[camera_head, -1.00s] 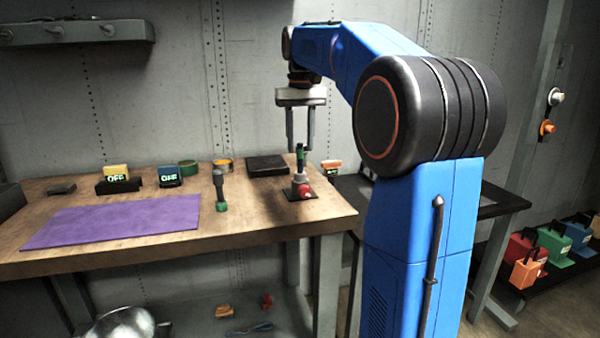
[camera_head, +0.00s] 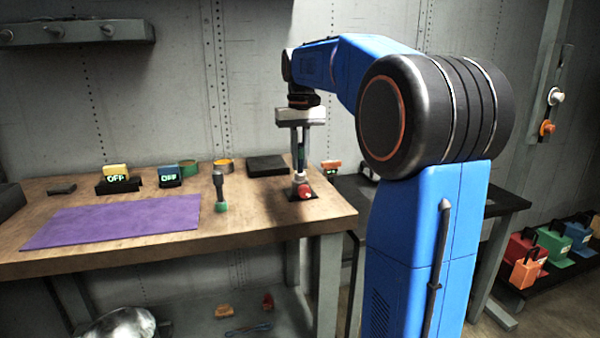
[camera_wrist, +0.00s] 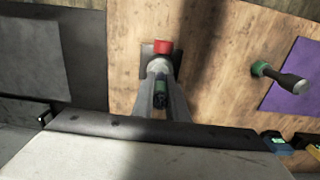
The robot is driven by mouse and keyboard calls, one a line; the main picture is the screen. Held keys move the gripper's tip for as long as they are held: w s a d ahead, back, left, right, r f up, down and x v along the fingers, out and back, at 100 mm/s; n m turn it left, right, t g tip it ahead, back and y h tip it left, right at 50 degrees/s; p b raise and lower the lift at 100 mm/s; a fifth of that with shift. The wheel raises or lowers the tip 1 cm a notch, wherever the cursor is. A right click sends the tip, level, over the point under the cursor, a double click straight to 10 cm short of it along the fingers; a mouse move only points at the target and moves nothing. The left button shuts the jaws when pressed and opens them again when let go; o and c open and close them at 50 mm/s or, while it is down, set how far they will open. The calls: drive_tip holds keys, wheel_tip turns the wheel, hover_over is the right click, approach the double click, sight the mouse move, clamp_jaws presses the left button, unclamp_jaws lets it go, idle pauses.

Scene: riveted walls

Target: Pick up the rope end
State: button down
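My gripper (camera_head: 300,170) points straight down over the right end of the wooden workbench (camera_head: 255,215). Its fingers are drawn together around a slim upright green-and-dark piece (camera_head: 301,157). In the wrist view this piece (camera_wrist: 160,92) lies between the two converging fingers. Just beyond the fingertips, a red knob (camera_wrist: 162,46) sits by a small dark plate (camera_wrist: 147,56) on the bench. The fingers hide most of the piece's lower part. No strand of rope can be clearly made out, so I cannot tell whether this piece is the rope end.
A dark-handled tool with a green end (camera_head: 220,190) stands left of my gripper. A dark side table (camera_head: 500,205) stands right.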

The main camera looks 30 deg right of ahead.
drive_tip(key=shift+r, duration=0.1)
wheel_tip(320, 180, up, 10)
drive_tip(key=shift+f, duration=0.1)
idle(0.5)
drive_tip(key=c, duration=2.4)
unclamp_jaws()
clamp_jaws()
drive_tip(key=shift+a, duration=0.15)
